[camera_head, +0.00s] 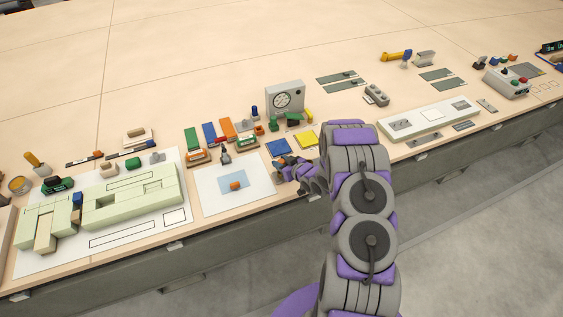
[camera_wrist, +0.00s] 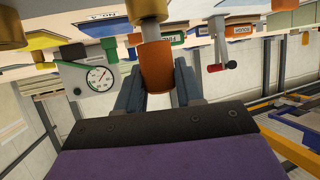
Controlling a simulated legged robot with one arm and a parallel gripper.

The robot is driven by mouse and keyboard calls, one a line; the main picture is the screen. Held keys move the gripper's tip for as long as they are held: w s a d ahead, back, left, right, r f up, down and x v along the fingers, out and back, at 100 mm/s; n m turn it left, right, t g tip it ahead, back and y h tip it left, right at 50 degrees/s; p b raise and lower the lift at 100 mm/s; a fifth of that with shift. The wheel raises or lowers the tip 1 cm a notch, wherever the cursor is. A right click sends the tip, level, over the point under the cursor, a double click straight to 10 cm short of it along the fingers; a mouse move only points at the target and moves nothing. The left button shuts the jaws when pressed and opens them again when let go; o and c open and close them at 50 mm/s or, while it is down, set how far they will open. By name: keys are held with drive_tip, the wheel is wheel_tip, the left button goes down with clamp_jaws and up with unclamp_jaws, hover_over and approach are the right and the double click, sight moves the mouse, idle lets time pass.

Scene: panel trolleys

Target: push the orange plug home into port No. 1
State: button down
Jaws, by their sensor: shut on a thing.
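In the wrist view, my gripper (camera_wrist: 157,82) is shut on an orange-brown cylinder, which I take to be the orange plug (camera_wrist: 156,65). A pale cylinder with a gold end (camera_wrist: 149,18) stands just beyond the plug and lines up closely with it. I cannot tell whether they touch or whether the plug is in a port. An upside-down label reading "NO. 1" (camera_wrist: 103,15) shows at the upper left. In the head view, my gripper (camera_head: 287,166) is low at the table's front edge, beside the blue square; the held plug is not distinguishable there.
A dial gauge box (camera_head: 285,100) stands behind my gripper and also shows in the wrist view (camera_wrist: 90,76). A white sheet (camera_head: 212,203) with a small orange piece (camera_head: 236,186) lies to the left. Green blocks (camera_head: 130,200) stand farther left. A pale panel (camera_head: 428,121) lies right.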

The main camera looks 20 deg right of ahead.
drive_tip(key=shift+f, duration=0.9)
drive_tip(key=c, duration=0.6)
unclamp_jaws()
drive_tip(key=shift+c, duration=0.2)
drive_tip(key=shift+s, duration=0.1)
drive_tip(key=v, duration=0.8)
idle(0.4)
